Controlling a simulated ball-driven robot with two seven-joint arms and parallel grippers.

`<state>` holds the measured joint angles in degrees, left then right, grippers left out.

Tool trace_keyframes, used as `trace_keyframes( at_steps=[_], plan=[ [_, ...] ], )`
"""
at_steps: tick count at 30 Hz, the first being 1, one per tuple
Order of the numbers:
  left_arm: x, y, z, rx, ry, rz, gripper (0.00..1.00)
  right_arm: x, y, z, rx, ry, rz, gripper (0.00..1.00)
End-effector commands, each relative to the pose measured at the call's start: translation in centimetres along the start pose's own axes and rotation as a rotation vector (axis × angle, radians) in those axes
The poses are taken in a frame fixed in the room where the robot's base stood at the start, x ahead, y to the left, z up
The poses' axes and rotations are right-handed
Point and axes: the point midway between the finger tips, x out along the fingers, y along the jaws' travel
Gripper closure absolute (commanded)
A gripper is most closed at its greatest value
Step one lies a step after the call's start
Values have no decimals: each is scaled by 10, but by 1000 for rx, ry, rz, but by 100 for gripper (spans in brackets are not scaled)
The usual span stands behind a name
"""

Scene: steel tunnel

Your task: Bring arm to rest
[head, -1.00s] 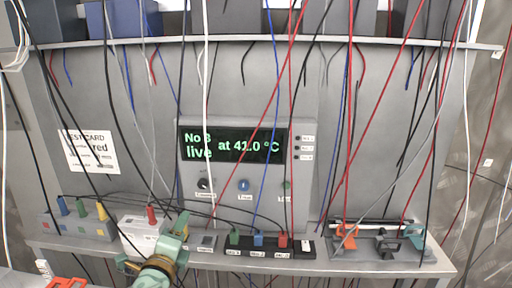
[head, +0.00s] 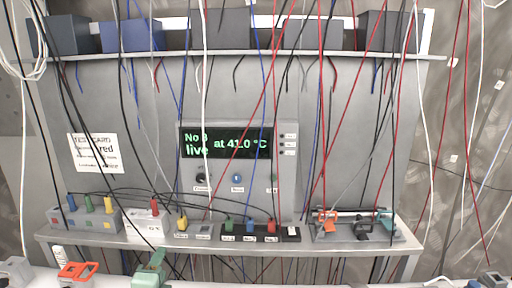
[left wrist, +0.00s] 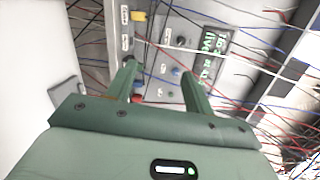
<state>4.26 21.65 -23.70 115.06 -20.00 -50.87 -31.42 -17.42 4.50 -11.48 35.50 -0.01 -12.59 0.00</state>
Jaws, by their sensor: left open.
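My left gripper (head: 153,266) is green and shows at the bottom edge of the head view, below and in front of the shelf. In the left wrist view its two fingers (left wrist: 159,70) stand apart with nothing between them. The gripper is clear of the plugs and the panel. A yellow plug (head: 182,223) stands upright in a socket block on the shelf, and a yellow patch also shows in the left wrist view (left wrist: 138,16). My right gripper is in neither view.
The instrument panel (head: 240,165) reads "No 3 live at 41.0 °C". A shelf (head: 300,246) carries a grey plug block (head: 85,223), a white box (head: 142,228) and a tool tray (head: 352,235). Many loose wires hang in front. An orange item (head: 78,271) lies lower left.

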Motion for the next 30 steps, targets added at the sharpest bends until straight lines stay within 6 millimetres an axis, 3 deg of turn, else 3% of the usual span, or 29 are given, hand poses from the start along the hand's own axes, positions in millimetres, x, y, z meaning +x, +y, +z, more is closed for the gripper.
trace_keyframes(
  at_steps=[11,17,24,30],
  plan=[
    [-84,75,28,-365,-190,294,48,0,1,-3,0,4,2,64],
    [-144,112,49,-545,-344,457,48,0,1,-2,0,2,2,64],
    [-228,145,77,-716,-567,637,48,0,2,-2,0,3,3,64],
    [-201,236,49,-736,-528,711,48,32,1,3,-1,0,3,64]
  ],
)
